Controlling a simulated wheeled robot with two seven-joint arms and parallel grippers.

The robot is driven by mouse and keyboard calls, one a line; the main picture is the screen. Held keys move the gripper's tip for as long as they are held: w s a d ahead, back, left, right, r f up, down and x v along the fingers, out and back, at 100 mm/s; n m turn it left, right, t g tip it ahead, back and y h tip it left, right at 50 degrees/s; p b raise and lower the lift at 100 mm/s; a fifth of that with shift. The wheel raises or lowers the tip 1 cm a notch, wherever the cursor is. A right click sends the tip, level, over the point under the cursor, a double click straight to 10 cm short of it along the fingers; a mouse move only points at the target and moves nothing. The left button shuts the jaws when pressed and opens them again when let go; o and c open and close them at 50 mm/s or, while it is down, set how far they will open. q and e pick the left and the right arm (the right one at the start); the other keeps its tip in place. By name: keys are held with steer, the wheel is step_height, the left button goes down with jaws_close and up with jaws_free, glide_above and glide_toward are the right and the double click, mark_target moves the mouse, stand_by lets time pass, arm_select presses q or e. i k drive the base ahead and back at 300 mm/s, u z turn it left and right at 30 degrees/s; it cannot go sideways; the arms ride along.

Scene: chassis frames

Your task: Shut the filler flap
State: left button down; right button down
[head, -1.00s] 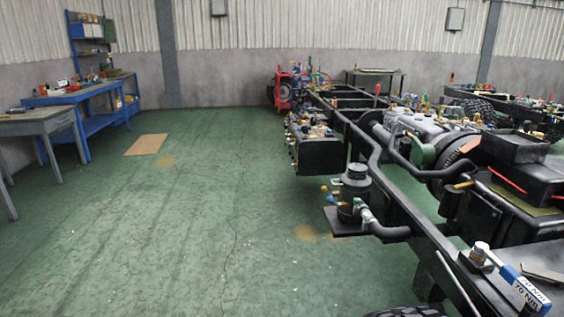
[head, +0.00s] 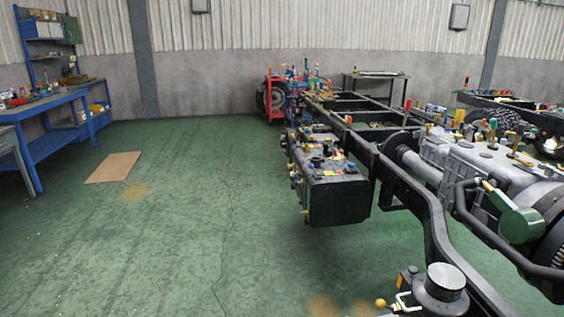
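No filler flap can be made out in the head view. A black box-shaped unit (head: 335,190) hangs on the near side of the chassis frame (head: 432,225), with small coloured fittings on its top and front; whether one of them is a flap I cannot tell. A dark round canister (head: 445,285) with a flat top sits at the bottom edge, beside the frame rail. Neither of my grippers is in view.
Open green floor (head: 200,230) lies left of the chassis. A cardboard sheet (head: 113,167) lies flat on it. A blue workbench (head: 50,140) stands at the left, a red cart (head: 275,97) at the far end. A second chassis (head: 530,115) is at the right.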

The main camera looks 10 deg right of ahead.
mark_target(488, 132)
steer(key=i, duration=2.7)
steer(key=z, duration=0.95)
steer(key=i, duration=0.65)
steer(key=z, duration=1.6)
